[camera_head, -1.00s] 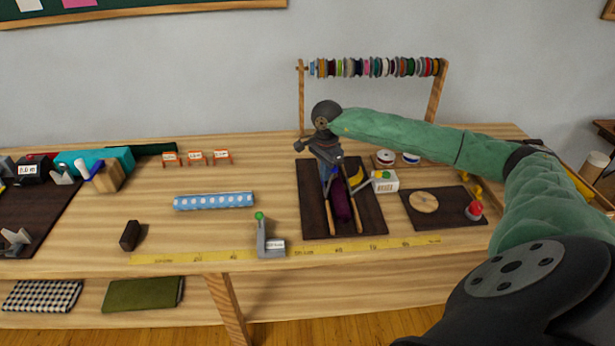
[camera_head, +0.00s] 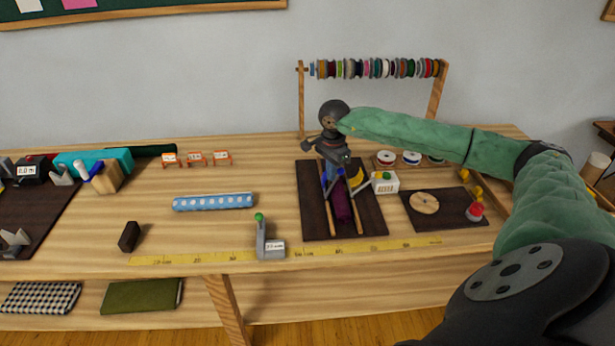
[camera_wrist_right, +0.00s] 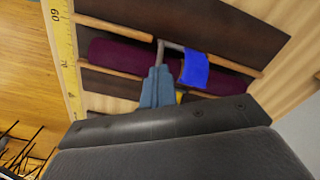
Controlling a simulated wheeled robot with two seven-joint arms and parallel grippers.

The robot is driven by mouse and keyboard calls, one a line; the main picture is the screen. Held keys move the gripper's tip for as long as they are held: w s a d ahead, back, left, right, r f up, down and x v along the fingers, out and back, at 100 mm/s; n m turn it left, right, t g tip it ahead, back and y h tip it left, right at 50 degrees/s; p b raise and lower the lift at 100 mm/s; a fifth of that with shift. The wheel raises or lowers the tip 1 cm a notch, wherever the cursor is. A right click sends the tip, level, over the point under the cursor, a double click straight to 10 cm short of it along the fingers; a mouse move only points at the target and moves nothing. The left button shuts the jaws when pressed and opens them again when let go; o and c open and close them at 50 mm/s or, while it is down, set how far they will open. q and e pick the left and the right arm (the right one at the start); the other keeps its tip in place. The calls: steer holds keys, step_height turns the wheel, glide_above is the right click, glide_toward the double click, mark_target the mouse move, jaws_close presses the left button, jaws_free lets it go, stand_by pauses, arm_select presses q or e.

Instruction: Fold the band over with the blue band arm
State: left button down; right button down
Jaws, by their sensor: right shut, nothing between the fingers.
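A maroon roll (camera_head: 343,207) lies between two wooden rails on a dark board (camera_head: 311,217); it also shows in the right wrist view (camera_wrist_right: 120,54). A blue band (camera_wrist_right: 194,69) lies across the roll, beside a thin grey bar (camera_wrist_right: 173,45) that reaches over the roll. My right gripper (camera_wrist_right: 158,70) is shut and empty, its blue-grey fingers pointing at the roll, just left of the blue band in the wrist view. Its fingertips are close to the bar's bent end; I cannot tell if they touch. In the head view the gripper (camera_head: 332,180) hangs over the board. My left gripper is not in view.
A white box with a green knob (camera_head: 386,182) stands right of the board. A dark board with a wooden disc (camera_head: 424,203) lies further right. A grey stand with a green ball (camera_head: 268,246) stands at front. A spool rack (camera_head: 302,100) stands behind.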

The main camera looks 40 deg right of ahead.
step_height(320, 180, up, 9)
steer(key=p, duration=0.2)
stand_by(0.6)
steer(key=shift+f, duration=0.15)
stand_by(0.3)
